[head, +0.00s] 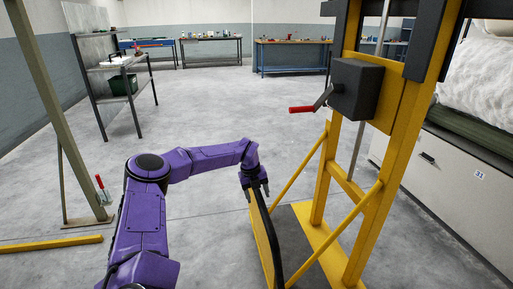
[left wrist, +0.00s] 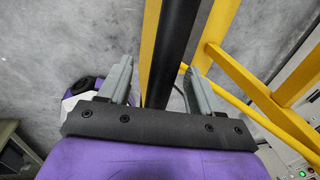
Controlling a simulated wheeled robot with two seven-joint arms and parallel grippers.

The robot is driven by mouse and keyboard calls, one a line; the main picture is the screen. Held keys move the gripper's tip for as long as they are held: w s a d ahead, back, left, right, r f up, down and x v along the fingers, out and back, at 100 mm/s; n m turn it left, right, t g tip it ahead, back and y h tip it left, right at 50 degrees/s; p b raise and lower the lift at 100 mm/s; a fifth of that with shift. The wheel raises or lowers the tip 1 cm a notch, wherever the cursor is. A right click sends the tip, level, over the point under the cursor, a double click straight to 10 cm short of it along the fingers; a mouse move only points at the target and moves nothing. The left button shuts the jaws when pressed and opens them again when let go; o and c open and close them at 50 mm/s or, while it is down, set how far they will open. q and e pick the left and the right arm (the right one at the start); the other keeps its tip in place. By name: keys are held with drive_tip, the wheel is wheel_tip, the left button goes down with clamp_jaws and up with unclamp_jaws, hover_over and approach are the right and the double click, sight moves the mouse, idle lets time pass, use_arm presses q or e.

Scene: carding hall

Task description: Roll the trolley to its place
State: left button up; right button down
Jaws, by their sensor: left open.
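The trolley is a tall yellow frame (head: 392,130) on the right, with a dark platform at its foot and a black box with a red-handled crank (head: 301,109). A black push bar (head: 268,240) with a yellow edge slants up at its near left side. My left gripper (head: 256,189) is at the upper end of this bar. In the left wrist view my left gripper (left wrist: 158,92) is open, with the black bar (left wrist: 178,45) running between its two grey fingers. I cannot tell whether a finger touches it. My right gripper is not in view.
A white cabinet (head: 441,185) with pale fibre on top stands close on the right. A post with a base stands at left, beside a yellow floor bar (head: 50,244). A metal shelf (head: 122,70) and workbenches (head: 290,57) are farther back. The grey floor between is wide and clear.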

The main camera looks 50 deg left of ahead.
use_arm(q)
wheel_tip(320, 180, up, 9)
drive_tip(key=s+a+p, duration=0.1)
drive_tip(key=s, duration=0.1)
drive_tip(key=shift+r, duration=0.15)
drive_tip(key=shift+a, duration=0.1)
idle(0.3)
